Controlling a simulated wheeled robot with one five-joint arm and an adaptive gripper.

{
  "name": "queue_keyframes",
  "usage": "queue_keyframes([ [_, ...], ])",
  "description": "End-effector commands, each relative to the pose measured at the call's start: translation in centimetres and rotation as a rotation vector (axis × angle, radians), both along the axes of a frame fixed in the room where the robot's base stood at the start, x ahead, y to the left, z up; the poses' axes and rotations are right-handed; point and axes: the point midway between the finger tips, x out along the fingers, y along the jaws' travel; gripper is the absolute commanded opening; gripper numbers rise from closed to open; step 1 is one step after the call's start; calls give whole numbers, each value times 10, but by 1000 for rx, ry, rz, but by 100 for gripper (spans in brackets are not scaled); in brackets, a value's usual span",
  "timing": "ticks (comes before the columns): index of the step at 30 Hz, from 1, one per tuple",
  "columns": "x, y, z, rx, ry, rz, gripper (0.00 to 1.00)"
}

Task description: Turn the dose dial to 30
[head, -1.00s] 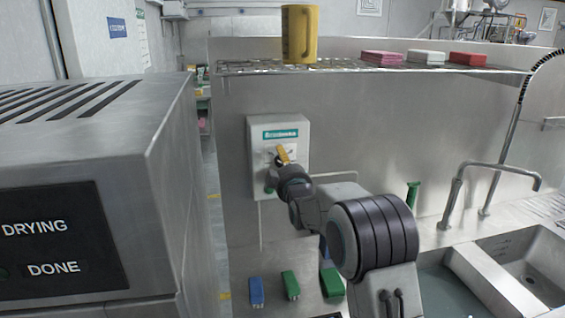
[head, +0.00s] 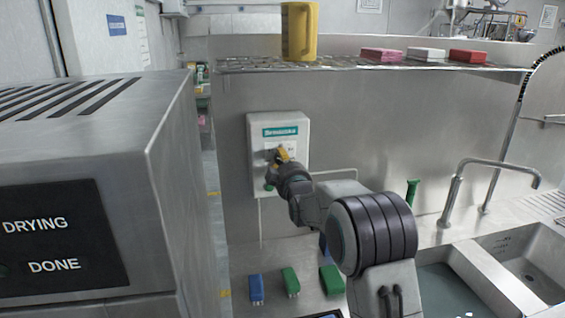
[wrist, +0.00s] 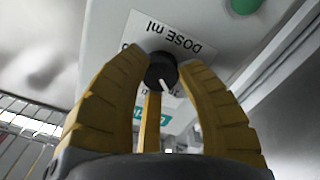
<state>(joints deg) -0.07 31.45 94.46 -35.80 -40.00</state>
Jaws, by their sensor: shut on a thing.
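The dose dial (wrist: 161,71) is a dark round knob with a white pointer line, on a white plate labelled "DOSE ml" (wrist: 172,36), which appears upside down in the wrist view. The pointer slants toward the lower right of that view. My gripper (wrist: 163,75) has its yellow fingers closed around the dial. In the head view my gripper (head: 281,156) is at the front of the light grey wall box (head: 260,140) with a green label strip. There my arm hides most of the dial, and the dial's numbers are too small or covered to read.
A green button (wrist: 245,4) shows on the box. Blue and green brushes (head: 290,281) lie on the counter below. A sink (head: 530,262) and tap are at right; a drying machine (head: 70,200) stands at left.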

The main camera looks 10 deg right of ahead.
Motion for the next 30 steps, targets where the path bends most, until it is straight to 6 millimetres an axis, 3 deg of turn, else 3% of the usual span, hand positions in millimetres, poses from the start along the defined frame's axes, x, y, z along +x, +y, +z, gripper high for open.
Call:
queue_keyframes([
  [11,0,1,-1,69,-6,1,2],
  [30,0,0,0,629,-12,3,2],
])
